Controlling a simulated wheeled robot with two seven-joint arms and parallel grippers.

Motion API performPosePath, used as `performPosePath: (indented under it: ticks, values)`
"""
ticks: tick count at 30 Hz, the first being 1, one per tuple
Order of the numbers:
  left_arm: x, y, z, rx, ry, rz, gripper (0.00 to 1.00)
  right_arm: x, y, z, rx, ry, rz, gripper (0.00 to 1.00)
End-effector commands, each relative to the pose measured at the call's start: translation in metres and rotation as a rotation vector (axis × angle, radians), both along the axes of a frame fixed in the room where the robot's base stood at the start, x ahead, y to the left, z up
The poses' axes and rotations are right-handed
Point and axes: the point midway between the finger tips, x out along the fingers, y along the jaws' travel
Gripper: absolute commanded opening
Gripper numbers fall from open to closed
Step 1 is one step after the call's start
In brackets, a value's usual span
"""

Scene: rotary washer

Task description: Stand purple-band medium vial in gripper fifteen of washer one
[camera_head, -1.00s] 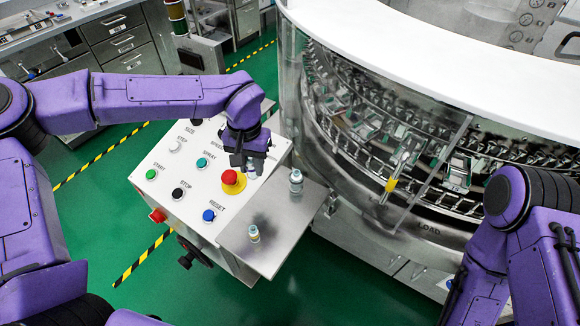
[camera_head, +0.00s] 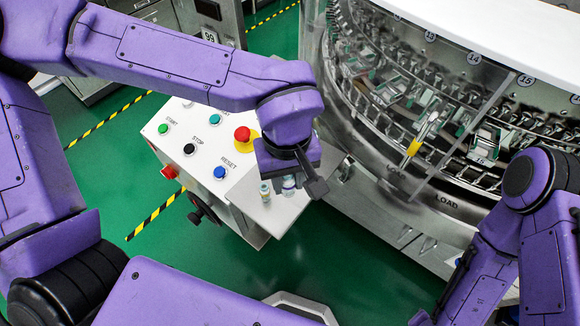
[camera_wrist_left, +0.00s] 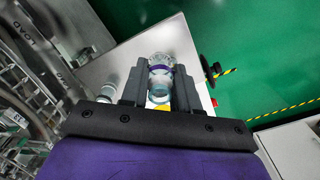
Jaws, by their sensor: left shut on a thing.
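The purple-band vial (camera_wrist_left: 160,70) is clear with a pale cap and a purple band. It is between the fingers of my left gripper (camera_wrist_left: 159,88), which is shut on it. In the head view my left gripper (camera_head: 303,188) is over the metal shelf of the control panel, and a vial part shows beside its fingers (camera_head: 289,186). I cannot tell whether its base touches the shelf. Washer one (camera_head: 440,110) stands to the right, with a ring of metal grippers inside.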

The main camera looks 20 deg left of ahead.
Motion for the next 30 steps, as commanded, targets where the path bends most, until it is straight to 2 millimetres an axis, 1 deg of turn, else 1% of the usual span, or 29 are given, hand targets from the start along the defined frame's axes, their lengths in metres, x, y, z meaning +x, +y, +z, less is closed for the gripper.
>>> performPosePath:
  ticks: [3, 7, 9, 12, 20, 24, 26, 30]
  values:
    - [0.033, 0.01, -0.013, 0.001, 0.003, 0.004, 0.02, 0.0, 0.0, 0.007, 0.0, 0.0, 0.0, 0.43]
    - [0.07, 0.021, -0.03, 0.002, 0.004, 0.005, 0.02, 0.0, 0.0, 0.013, 0.0, 0.0, 0.0, 0.43]
    - [0.083, 0.025, -0.049, 0.003, 0.004, 0.0, 0.02, 0.0, 0.0, 0.012, 0.0, 0.0, 0.0, 0.43]
    - [0.099, 0.029, -0.068, 0.002, 0.004, 0.001, 0.02, 0.0, 0.0, 0.014, 0.0, 0.0, 0.0, 0.43]
    - [0.118, 0.035, -0.093, 0.003, 0.002, -0.002, 0.02, 0.0, 0.0, 0.016, 0.0, 0.0, 0.0, 0.43]
    - [0.118, 0.035, -0.119, 0.002, 0.004, -0.003, 0.02, 0.0, 0.0, 0.016, 0.0, 0.0, 0.0, 0.43]
    - [0.118, 0.035, -0.123, 0.001, 0.001, -0.002, 0.02, 0.0, 0.0, 0.016, 0.0, 0.0, 0.0, 0.43]
    - [0.118, 0.034, -0.122, 0.001, -0.001, -0.002, 0.02, 0.0, 0.0, 0.016, 0.0, 0.0, 0.0, 0.43]
